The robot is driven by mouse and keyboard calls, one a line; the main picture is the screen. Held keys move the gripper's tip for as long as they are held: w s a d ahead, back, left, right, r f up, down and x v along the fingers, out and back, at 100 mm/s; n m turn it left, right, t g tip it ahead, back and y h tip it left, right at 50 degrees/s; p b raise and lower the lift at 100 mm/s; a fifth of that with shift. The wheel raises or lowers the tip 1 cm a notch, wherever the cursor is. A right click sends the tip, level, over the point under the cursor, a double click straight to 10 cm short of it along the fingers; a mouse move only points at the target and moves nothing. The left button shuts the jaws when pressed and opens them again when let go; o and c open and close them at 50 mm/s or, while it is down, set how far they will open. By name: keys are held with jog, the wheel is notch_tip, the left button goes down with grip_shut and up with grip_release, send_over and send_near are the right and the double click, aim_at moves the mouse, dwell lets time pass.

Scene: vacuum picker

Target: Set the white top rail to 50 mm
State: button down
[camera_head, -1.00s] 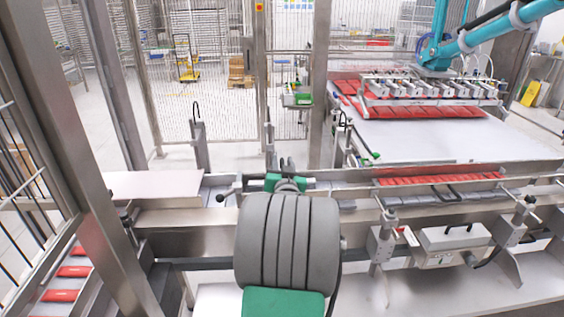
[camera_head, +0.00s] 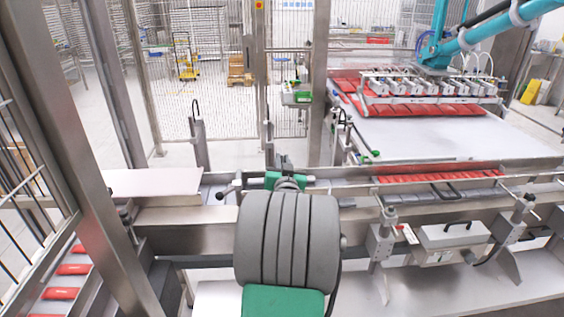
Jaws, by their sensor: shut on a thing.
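A long pale rail (camera_head: 410,171), which I take for the white top rail, runs left to right across the machine behind my arm. My arm rises from the bottom middle, with a grey ribbed joint and green parts. My gripper (camera_head: 284,163) shows only as a small dark end beyond the green wrist, at the rail's line. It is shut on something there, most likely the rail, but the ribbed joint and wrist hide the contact. I can make out no scale or reading.
A black-knobbed lever (camera_head: 222,196) lies left of my wrist. A metal bracket (camera_head: 382,240) and a grey box (camera_head: 452,238) stand at the right front. Red packs (camera_head: 440,180) lie behind the rail. A teal robot arm (camera_head: 436,45) works above the pale table (camera_head: 455,135).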

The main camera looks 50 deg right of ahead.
dwell(0.8)
jog(key=shift+r, duration=1.65)
jog(key=c, duration=1.5)
grip_release()
jog(key=shift+f, duration=0.1)
jog(key=shift+a+b, duration=0.1)
jog(key=shift+b, duration=0.25)
jog(key=shift+s+a+f, duration=0.1)
jog(key=shift+s+a, duration=0.15)
jog(key=shift+s, duration=0.05)
jog(key=b+v, duration=0.2)
jog(key=v, duration=0.5)
